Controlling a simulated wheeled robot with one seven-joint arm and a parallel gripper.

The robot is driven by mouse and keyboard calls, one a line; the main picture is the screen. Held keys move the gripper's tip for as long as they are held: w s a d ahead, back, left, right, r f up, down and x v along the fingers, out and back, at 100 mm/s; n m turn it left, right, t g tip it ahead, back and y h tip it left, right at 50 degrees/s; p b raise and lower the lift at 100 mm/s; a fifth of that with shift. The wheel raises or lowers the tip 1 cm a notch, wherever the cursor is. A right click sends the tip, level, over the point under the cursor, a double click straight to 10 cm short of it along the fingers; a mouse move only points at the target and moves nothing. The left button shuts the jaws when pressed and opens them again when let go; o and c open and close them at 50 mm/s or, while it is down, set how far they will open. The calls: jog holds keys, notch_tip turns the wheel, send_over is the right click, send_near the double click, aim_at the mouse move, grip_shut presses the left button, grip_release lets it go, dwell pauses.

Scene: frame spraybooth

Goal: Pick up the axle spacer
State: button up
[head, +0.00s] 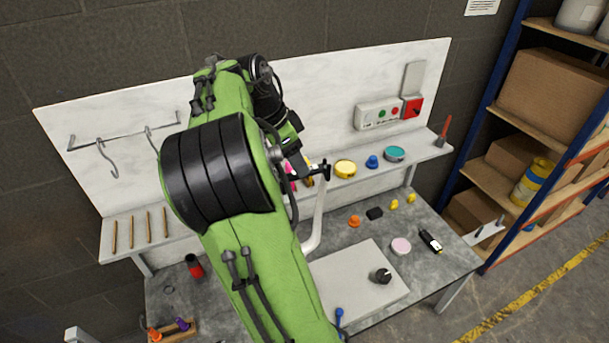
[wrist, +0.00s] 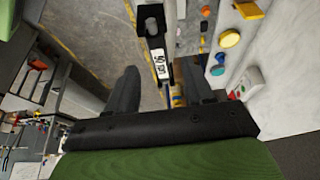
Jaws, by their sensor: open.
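I cannot tell for sure which object is the axle spacer. A short dark cylinder (head: 381,276), the likeliest match, stands on the pale plate (head: 345,285) on the bench. My gripper (head: 317,171) is up in front of the shelf, above the bench and away from that cylinder. In the wrist view my gripper (wrist: 166,88) has its two dark fingers wide apart, with nothing held between them. A black item with a white label (wrist: 160,64) shows beyond the fingers. My green arm hides the middle of the bench.
The grey bench (head: 447,263) also bears a pink disc (head: 401,246), a labelled black item (head: 430,240) and a red-and-black cylinder (head: 194,266). The shelf holds a yellow round item (head: 345,168) and a teal one (head: 395,153). A storage rack (head: 540,155) stands at right.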

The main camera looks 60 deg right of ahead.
jog(key=x, duration=0.3)
jog(key=shift+d+f, duration=0.1)
jog(key=shift+f, duration=0.05)
grip_shut()
notch_tip(320, 180, up, 10)
jog(key=p, duration=0.1)
jog(key=shift+p, duration=0.35)
